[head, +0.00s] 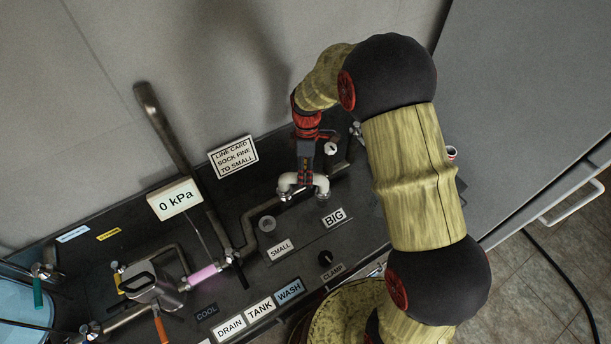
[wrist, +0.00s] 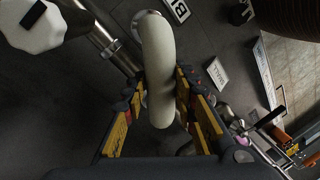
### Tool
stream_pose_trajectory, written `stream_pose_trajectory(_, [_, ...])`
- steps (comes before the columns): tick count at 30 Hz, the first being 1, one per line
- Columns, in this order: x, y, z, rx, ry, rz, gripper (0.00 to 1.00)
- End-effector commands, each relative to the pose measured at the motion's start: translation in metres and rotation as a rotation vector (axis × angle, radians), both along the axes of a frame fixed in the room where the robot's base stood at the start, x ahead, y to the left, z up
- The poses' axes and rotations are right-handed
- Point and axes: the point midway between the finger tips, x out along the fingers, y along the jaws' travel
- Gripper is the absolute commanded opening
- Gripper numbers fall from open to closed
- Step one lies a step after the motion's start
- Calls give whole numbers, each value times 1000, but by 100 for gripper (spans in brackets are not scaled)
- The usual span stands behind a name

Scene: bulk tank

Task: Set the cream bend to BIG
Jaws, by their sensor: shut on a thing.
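The cream bend (head: 322,185) is a pale U-shaped pipe piece on the dark panel, up and left of the BIG label (head: 334,217). My gripper (head: 305,180) reaches down onto it from above and is shut on it. In the wrist view the bend (wrist: 158,60) runs between my two yellow-and-black fingers (wrist: 160,88). Its upper end there is by a metal collar. Whether both ends are seated is hidden. The SMALL label (head: 281,248) lies lower left of the BIG label, and also shows in the wrist view (wrist: 218,73).
An open round port (head: 267,224) sits left of the bend. A clamp knob (head: 326,258) is below the labels. A white-capped part (wrist: 30,25) is close to my fingers at upper left. A tall grey pipe (head: 180,150) and a 0 kPa display (head: 174,200) stand to the left.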

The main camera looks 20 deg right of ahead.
Motion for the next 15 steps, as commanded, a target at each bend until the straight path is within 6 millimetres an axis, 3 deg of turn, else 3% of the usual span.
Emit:
stream_pose_trajectory(12, [2,0,1,0,-4,4,0])
stream_pose_trajectory(13, [2,0,1,0,-4,4,29])
stream_pose_trajectory(15, [2,0,1,0,-4,4,33])
